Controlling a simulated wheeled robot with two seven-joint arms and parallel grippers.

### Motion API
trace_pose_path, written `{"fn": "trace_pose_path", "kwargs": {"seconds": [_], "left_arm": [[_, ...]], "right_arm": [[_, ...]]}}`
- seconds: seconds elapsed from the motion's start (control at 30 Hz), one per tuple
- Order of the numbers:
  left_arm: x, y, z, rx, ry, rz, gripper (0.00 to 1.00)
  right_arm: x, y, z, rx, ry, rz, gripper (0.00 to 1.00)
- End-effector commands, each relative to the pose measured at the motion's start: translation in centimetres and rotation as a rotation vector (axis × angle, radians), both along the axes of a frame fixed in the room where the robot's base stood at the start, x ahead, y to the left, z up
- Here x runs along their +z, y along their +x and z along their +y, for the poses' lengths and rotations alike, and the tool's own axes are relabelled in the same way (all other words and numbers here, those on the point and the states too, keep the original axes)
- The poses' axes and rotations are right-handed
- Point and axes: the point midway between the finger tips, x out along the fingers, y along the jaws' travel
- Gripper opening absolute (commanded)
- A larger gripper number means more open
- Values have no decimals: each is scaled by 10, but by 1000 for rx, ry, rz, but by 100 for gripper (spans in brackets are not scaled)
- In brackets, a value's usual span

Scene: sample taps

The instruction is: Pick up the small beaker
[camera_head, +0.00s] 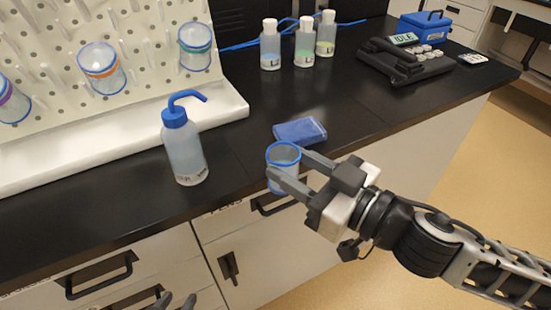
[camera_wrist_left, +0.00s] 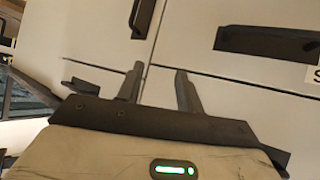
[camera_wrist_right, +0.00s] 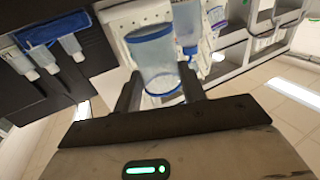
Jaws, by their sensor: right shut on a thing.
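The small beaker (camera_head: 284,157) is clear with a blue rim. In the head view it is upright near the front edge of the black counter. My right gripper (camera_head: 287,165) is shut on it, one finger on each side. In the right wrist view the beaker (camera_wrist_right: 157,62) sits between the fingertips (camera_wrist_right: 160,88). I cannot tell whether its base touches the counter. My left gripper (camera_head: 177,300) is low at the bottom edge of the head view, in front of the drawers. In the left wrist view its fingers (camera_wrist_left: 158,80) are apart with nothing between them.
A wash bottle (camera_head: 185,150) stands left of the beaker. A blue flat box (camera_head: 300,131) lies just behind it. Three bottles (camera_head: 305,45) stand at the back. A drying rack (camera_head: 125,50) with several banded beakers is at the left. A dark device (camera_head: 405,62) is at the right.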

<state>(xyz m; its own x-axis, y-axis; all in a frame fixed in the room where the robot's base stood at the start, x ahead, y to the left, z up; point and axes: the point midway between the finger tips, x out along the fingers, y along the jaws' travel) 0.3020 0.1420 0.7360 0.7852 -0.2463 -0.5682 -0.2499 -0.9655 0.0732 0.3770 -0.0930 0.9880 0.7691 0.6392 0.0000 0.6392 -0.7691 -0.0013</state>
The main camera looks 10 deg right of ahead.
Motion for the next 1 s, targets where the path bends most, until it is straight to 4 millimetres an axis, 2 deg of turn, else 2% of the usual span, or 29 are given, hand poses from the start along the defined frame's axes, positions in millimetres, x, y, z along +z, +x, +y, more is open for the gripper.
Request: {"fn": "trace_pose_path", "kwargs": {"seconds": [0.1,0.4,1.0], "left_arm": [[-2,0,-1,4,-11,-1,36],[1,0,-3,10,-16,0,36],[-1,0,-1,8,-10,2,36]], "right_arm": [[-1,-11,-8,2,-1,3,19],[0,-23,-18,0,3,1,19],[1,-31,-25,2,-2,-1,19]]}}
